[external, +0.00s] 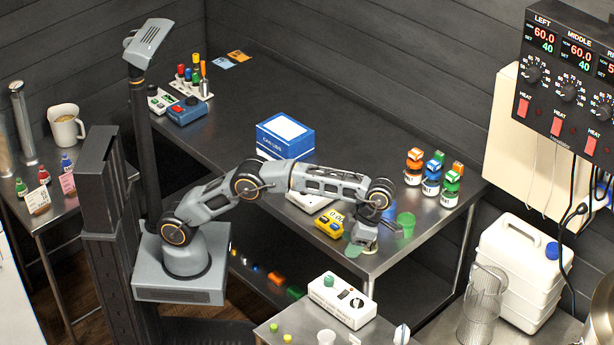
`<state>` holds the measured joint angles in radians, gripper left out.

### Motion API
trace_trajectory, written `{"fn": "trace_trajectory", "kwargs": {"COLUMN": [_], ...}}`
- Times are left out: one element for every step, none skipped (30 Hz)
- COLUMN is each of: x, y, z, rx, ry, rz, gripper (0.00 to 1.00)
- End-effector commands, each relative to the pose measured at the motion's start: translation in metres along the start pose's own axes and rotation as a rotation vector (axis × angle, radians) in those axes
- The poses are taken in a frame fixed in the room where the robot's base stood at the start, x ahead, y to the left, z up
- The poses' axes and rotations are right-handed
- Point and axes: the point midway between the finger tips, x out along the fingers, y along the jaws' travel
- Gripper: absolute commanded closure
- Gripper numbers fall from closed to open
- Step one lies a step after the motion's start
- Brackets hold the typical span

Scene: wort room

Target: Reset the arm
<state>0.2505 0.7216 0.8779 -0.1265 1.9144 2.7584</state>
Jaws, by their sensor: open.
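My gripper (362,243) hangs at the end of my stretched-out arm, over the near right corner of the dark table (340,110). It points down and its jaws look empty, though they are small in this view. A pale green patch (354,251) lies by the jaws; I cannot tell what it is. A green cup (405,225) stands just right of my gripper. A yellow device (330,223) with a small display sits just left of it.
A blue-and-white box (285,137) stands behind my arm. Several colour-capped bottles (432,178) stand at the table's right edge. A white control box (342,300) is on the lower bench in front. The table's back middle is clear.

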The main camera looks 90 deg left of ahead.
Motion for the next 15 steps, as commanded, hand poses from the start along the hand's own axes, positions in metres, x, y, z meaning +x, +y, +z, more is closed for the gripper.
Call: {"fn": "trace_trajectory", "kwargs": {"x": [0.0,0.0,0.0,0.0,0.003,0.01,0.018,0.026,0.035,0.04,0.045,0.048,0.051,0.053,0.056], "y": [-0.001,-0.001,-0.002,-0.003,-0.004,-0.004,-0.004,-0.004,-0.003,-0.002,0.0,0.004,0.007,0.011,0.018], "z": [0.001,0.003,0.005,0.008,0.012,0.017,0.021,0.025,0.028,0.028,0.028,0.026,0.024,0.021,0.016], "rx": [-0.047,-0.091,-0.164,-0.23,-0.304,-0.415,-0.507,-0.603,-0.733,-0.831,-0.929,-1.06,-1.159,-1.258,-1.391], "ry": [-0.007,-0.014,-0.03,-0.044,-0.055,-0.061,-0.064,-0.065,-0.072,-0.079,-0.086,-0.096,-0.103,-0.11,-0.12], "rz": [-0.003,-0.006,-0.014,-0.022,-0.028,-0.034,-0.037,-0.039,-0.046,-0.054,-0.064,-0.081,-0.095,-0.111,-0.136], "gripper": [0.45,0.45,0.45,0.45,0.45,0.45,0.45,0.45,0.45,0.45,0.45,0.45,0.45,0.45,0.45]}}
